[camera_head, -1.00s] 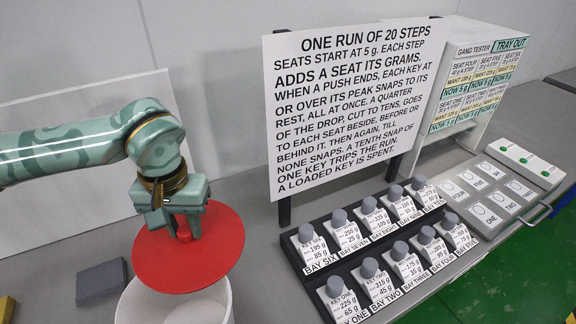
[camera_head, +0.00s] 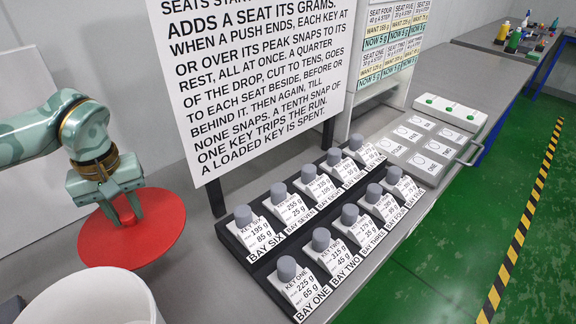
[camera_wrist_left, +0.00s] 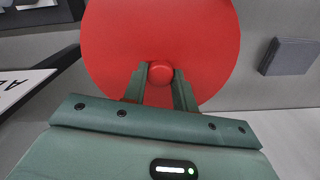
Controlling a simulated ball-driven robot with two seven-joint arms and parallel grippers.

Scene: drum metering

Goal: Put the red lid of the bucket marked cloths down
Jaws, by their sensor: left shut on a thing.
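The round red lid (camera_head: 150,234) is behind the white bucket (camera_head: 92,296) in the head view, off its open mouth. My left gripper (camera_head: 128,216) is shut on the knob of the lid from above. In the left wrist view the red lid (camera_wrist_left: 205,45) fills the upper middle and its knob sits between the two fingers (camera_wrist_left: 160,76). I cannot tell whether the lid touches the bench. The bucket's marking does not show. My right gripper is not in view.
A black rack (camera_head: 262,270) of several grey-knobbed keys stands right of the lid. A large instruction board (camera_head: 250,75) stands behind it. A grey block (camera_wrist_left: 289,56) shows in the left wrist view. Bare bench (camera_head: 192,262) lies between lid and rack.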

